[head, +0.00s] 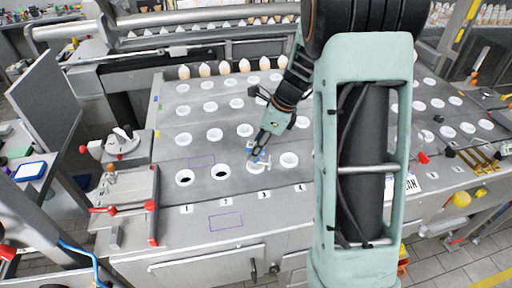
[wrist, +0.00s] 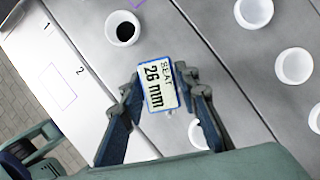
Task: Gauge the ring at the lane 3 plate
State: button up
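In the head view my gripper (head: 257,156) points down just above the white ring-shaped seat of lane 3 (head: 257,168). In the wrist view my two fingers (wrist: 166,91) stand apart, with a small white plate (wrist: 161,88) with a blue edge between them. It reads "SEAT 26 mm" and lies slightly tilted. Its sides come close to both fingertips; I cannot tell whether they touch it. The plate hides the spot below it. No separate loose ring can be made out there.
Lanes 1 (head: 184,178) and 2 (head: 220,172) have dark open holes; lane 2's also shows in the wrist view (wrist: 123,28). A white cup (head: 289,160) stands at lane 4. More white cups fill rows behind. A red-handled fixture (head: 152,208) stands at left.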

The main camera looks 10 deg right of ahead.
aim_at(271, 162)
jog(key=o, duration=0.3)
jog(key=v, duration=1.2)
